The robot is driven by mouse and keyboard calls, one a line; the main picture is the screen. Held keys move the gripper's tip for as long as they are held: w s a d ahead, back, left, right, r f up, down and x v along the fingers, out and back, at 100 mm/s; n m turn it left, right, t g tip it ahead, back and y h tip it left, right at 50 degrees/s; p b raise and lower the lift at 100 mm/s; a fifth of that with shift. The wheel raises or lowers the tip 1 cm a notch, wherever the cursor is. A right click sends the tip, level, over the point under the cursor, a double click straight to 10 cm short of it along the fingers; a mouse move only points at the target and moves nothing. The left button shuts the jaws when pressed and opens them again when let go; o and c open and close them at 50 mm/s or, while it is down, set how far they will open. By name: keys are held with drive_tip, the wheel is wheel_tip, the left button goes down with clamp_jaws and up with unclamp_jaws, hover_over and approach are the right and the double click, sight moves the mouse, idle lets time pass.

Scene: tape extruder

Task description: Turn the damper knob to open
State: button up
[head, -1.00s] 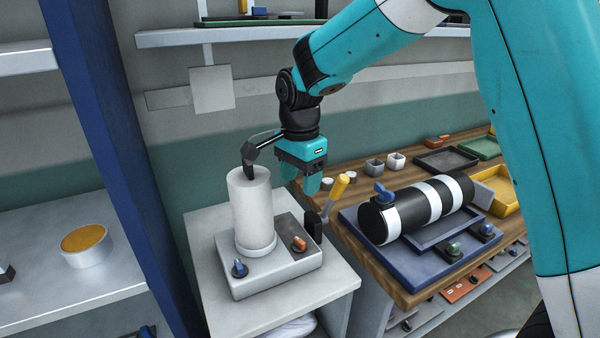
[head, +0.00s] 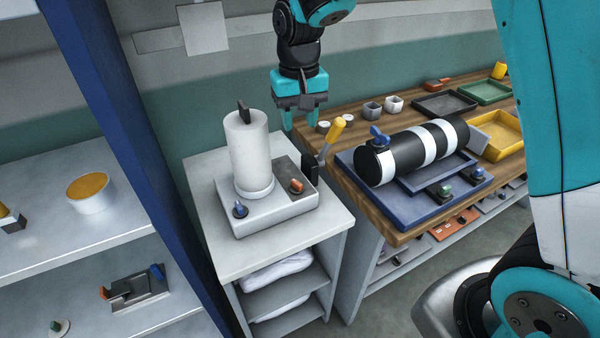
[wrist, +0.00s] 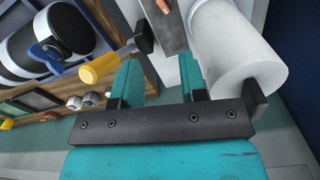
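Which knob is the damper knob is not marked. A white upright cylinder (head: 251,150) stands on a grey base (head: 262,218) and has a black knob (head: 243,110) on top. The base carries a blue knob (head: 240,209) at front left and an orange knob (head: 296,186) at right. A yellow-handled lever (head: 337,130) rises at the base's right side. My gripper (head: 302,117) is open and empty, right of the cylinder's upper part and apart from it. In the wrist view the lever's handle (wrist: 100,69) and the cylinder (wrist: 237,50) lie beyond the open fingers (wrist: 160,80).
A black-and-white striped drum (head: 415,152) with a blue knob (head: 379,135) lies on a blue tray (head: 400,215) on the wooden bench (head: 350,185). A blue post (head: 130,150) and shelves stand left. Trays lie at the back right. Free space surrounds my gripper.

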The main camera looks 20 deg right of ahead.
drive_tip(key=n, duration=0.4)
drive_tip(key=n+p, duration=0.1)
drive_tip(key=p, duration=0.1)
approach(300, 184)
wheel_tip(300, 184, down, 9)
drive_tip(key=shift+f, duration=0.15)
drive_tip(key=shift+c, duration=0.4)
clamp_jaws()
